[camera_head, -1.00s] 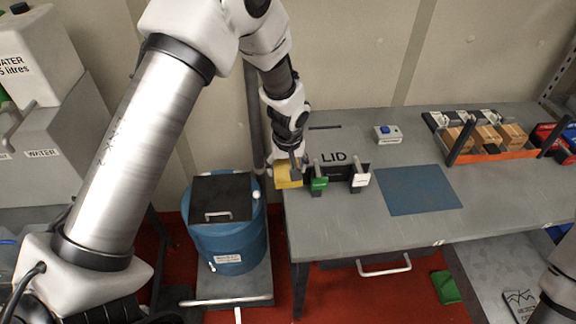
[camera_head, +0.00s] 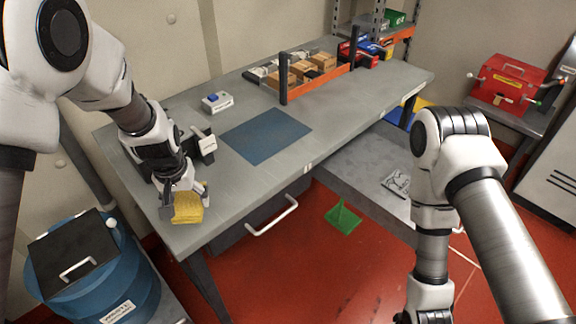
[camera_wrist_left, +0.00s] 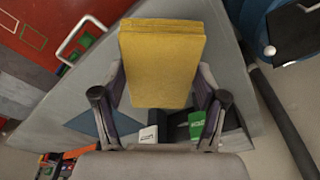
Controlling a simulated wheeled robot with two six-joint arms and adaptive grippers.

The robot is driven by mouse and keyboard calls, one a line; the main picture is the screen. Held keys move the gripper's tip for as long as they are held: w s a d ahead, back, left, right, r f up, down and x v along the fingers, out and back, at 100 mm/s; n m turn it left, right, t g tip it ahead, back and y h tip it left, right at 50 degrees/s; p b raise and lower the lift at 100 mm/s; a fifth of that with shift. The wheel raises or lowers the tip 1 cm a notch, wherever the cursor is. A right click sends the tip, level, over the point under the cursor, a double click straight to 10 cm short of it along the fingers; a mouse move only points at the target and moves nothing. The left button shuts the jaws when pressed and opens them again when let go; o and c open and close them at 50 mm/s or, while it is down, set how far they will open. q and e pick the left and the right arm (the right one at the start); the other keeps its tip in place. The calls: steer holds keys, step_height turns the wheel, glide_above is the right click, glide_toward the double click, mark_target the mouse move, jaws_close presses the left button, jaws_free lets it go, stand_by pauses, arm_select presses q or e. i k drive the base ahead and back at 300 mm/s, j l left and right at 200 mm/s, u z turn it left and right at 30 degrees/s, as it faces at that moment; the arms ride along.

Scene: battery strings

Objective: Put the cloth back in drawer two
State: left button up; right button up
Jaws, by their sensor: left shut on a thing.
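My left gripper (camera_head: 182,190) is shut on the folded yellow cloth (camera_head: 188,208), at the near left corner of the grey table (camera_head: 235,185). In the left wrist view the cloth (camera_wrist_left: 162,65) is a flat folded block between the two fingers (camera_wrist_left: 160,90). I cannot tell whether it touches the table top. A dark drawer front (camera_head: 240,232) with a white bar handle (camera_head: 272,216) is under the table's front edge, right of the cloth. I see no number on it, and its inside is hidden. My right arm is at the right; its fingers are out of the picture.
A blue mat (camera_head: 266,136), a small box with a blue top (camera_head: 217,102) and an orange-edged rack of cartons (camera_head: 318,88) are on the table. A blue barrel (camera_head: 110,285) stands at the lower left. A green object (camera_head: 343,217) lies on the red floor.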

mark_target(391, 170)
steer(key=i+l+z, duration=0.2)
steer(key=z, duration=0.25)
steer(key=i+l+z, duration=0.1)
steer(key=i+z, duration=0.15)
steer(key=z, duration=0.15)
steer(key=i+z, duration=0.3)
steer(key=z, duration=0.15)
steer(key=i+z, duration=0.25)
steer(key=z, duration=0.15)
